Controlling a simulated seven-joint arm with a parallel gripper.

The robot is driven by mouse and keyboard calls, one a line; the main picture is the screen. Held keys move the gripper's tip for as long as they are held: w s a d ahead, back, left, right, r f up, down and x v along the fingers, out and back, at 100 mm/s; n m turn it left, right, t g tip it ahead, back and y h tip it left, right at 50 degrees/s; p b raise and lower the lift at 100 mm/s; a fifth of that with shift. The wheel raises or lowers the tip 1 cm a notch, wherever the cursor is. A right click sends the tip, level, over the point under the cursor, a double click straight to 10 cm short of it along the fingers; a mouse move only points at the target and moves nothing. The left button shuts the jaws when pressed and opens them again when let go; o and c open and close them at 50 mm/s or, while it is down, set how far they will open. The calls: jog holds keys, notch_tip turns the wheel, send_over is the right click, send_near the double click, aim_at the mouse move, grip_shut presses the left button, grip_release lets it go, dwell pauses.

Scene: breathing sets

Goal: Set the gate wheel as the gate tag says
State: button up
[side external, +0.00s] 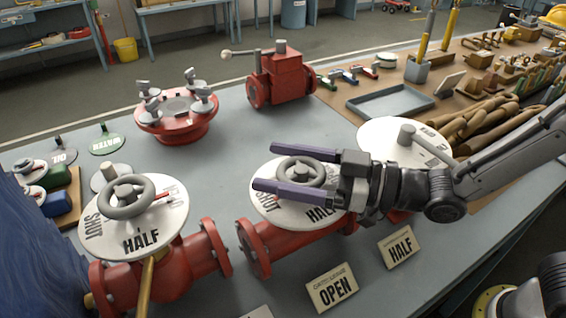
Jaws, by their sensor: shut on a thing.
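A grey handwheel (302,165) sits over a round white dial (270,212) on the middle red valve. SHUT shows at the dial's left and HALF at its front; the rest is partly hidden by my gripper. My gripper (267,167) has its two purple fingers on either side of this wheel and is shut on it. A small red mark shows near SHUT, partly hidden. A tag (332,288) in front reads OPEN, with a smaller line above too blurred to read surely. Another tag (401,246) reads HALF.
The left valve has its own grey wheel (126,197) and white dial. A white disc (388,133) with a grey lever stands behind my gripper. A red flange (178,117), red lever valve (281,77) and blue-grey tray (390,103) stand farther back.

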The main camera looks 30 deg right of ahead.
jog(key=shift+r+n+g+y, duration=0.15)
jog(key=shift+n+g+y, duration=0.25)
jog(key=shift+g, duration=0.1)
jog(key=shift+s+a, duration=0.1)
jog(key=o, duration=1.1)
jog(key=shift+v, duration=6.9)
